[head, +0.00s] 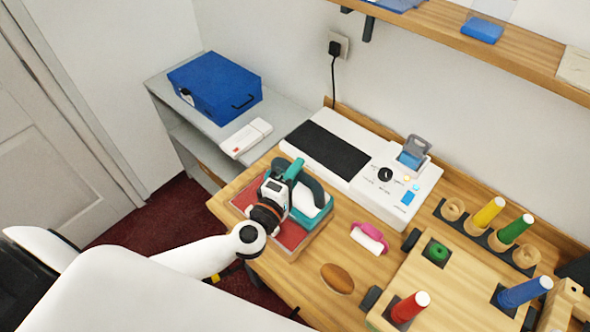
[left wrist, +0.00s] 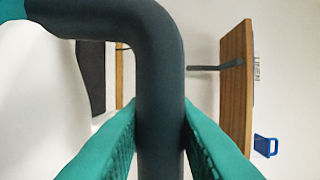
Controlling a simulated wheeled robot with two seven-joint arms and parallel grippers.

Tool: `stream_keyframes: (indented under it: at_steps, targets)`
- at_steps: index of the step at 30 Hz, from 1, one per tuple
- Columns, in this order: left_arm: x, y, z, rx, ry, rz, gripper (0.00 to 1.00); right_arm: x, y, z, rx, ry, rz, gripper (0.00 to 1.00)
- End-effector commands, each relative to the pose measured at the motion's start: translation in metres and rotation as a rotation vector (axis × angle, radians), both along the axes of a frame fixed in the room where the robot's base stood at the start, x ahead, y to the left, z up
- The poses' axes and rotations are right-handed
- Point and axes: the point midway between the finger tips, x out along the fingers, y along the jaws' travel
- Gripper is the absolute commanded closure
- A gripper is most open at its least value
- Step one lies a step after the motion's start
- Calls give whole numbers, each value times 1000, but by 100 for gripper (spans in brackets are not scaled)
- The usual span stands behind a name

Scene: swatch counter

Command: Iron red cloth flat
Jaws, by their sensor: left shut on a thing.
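The red cloth (head: 289,237) lies on a board at the left end of the wooden bench, partly hidden by the iron and my left gripper. The iron (head: 311,216) has a teal and white body and a dark handle (left wrist: 160,60). It is over the right part of the cloth; whether its sole touches the cloth I cannot tell. My left gripper (head: 295,172) is shut on the iron's handle, with its teal fingers on both sides of it in the left wrist view. My right gripper is not in view.
A white machine (head: 345,181) with a dark pad and a dial stands behind the iron. A pink-handled tool (head: 369,238) and a brown oval piece (head: 337,278) lie to the right. Several coloured spools stand farther right. A blue case (head: 214,88) is on the grey shelf.

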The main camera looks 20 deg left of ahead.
Motion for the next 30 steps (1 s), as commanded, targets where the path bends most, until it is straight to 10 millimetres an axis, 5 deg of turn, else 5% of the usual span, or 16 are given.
stream_keyframes:
  at_steps: [23, 30]
  targets:
    - [1, -1, 12, -1, -7, 0, 100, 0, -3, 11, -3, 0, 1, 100]
    - [-13, -3, -1, -5, -8, 8, 100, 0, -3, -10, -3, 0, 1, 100]
